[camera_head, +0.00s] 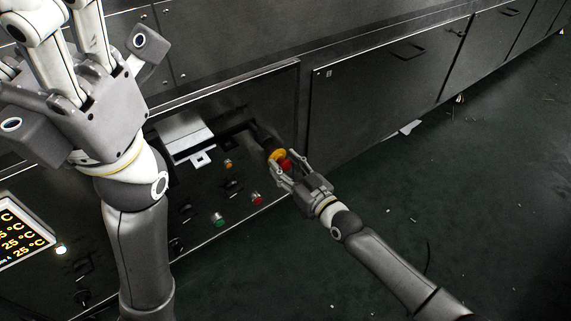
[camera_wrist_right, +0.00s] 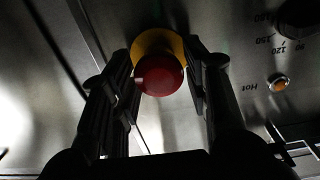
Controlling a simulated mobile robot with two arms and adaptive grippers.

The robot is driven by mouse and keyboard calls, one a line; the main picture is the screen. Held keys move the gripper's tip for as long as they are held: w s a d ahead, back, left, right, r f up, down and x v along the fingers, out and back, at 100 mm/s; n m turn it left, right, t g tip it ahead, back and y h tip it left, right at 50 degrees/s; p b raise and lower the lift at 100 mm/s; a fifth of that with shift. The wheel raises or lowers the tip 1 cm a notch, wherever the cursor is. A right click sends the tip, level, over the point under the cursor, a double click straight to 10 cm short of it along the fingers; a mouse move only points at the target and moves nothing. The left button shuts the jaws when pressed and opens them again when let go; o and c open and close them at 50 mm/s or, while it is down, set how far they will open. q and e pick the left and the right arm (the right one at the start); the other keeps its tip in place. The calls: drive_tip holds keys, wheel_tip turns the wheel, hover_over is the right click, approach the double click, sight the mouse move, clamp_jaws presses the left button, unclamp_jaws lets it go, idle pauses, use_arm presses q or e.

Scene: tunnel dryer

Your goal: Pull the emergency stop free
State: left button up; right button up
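The emergency stop is a red mushroom button (camera_head: 286,165) on a yellow collar (camera_head: 277,155), at the right end of the control panel. In the right wrist view the red button (camera_wrist_right: 160,75) sits between my two fingers, with the yellow collar (camera_wrist_right: 158,44) behind it. My right gripper (camera_head: 283,172) is open around the button. The left-hand finger is very close to it; a small gap shows on the other side. I cannot tell whether either finger touches. My left gripper (camera_head: 85,125) is raised large at upper left, its fingertips cut off by the frame.
The panel also carries a green button (camera_head: 218,219), another red button (camera_head: 257,199), an orange lamp (camera_head: 228,163) and dark knobs. A lit temperature display (camera_head: 20,232) is at far left. Dark cabinet doors (camera_head: 385,85) run right. The green floor (camera_head: 480,190) is mostly clear.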

drive_tip(key=shift+o, duration=0.9)
drive_tip(key=v, duration=1.2)
